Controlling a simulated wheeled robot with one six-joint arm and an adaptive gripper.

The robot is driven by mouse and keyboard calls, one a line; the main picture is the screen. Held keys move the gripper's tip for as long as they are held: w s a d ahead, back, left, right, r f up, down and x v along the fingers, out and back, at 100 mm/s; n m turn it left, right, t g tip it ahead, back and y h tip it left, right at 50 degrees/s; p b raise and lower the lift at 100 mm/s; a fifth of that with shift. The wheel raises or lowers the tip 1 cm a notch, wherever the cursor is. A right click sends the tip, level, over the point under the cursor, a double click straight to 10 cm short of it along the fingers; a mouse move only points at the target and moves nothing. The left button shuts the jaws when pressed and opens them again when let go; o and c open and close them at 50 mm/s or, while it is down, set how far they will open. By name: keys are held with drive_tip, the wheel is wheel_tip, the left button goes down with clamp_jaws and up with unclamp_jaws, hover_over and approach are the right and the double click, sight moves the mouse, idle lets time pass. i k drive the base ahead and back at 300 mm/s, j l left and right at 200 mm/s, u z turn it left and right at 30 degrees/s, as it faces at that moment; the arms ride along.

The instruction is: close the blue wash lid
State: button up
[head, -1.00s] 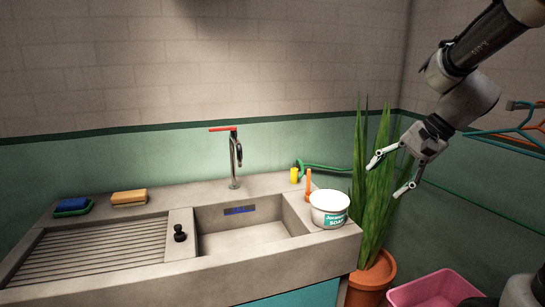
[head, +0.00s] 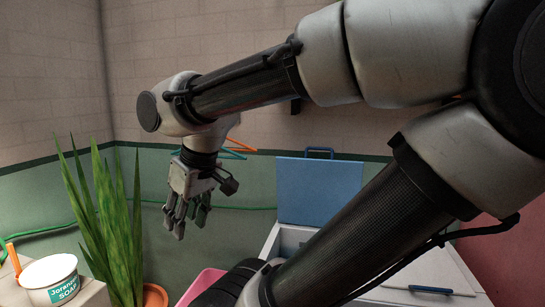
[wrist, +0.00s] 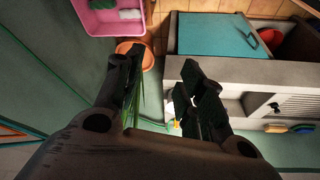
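The blue wash lid (head: 320,188) stands open and upright at the back of a white washer (head: 425,275) in the head view. A dark blue handle (head: 319,152) sits on its top edge. My gripper (head: 184,218) hangs pointing down, left of the lid and apart from it. In the wrist view its two fingers (wrist: 160,70) are spread with nothing held between them. The lid does not show in the wrist view.
A tall green plant (head: 108,225) stands left of my gripper. A pink basin (head: 200,284) is on the floor below. A white soap tub (head: 48,280) stands on the sink counter. Orange and teal hangers (head: 240,150) hang on the wall behind my arm.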

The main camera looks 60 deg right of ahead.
sight(311, 192)
drive_tip(key=z, duration=2)
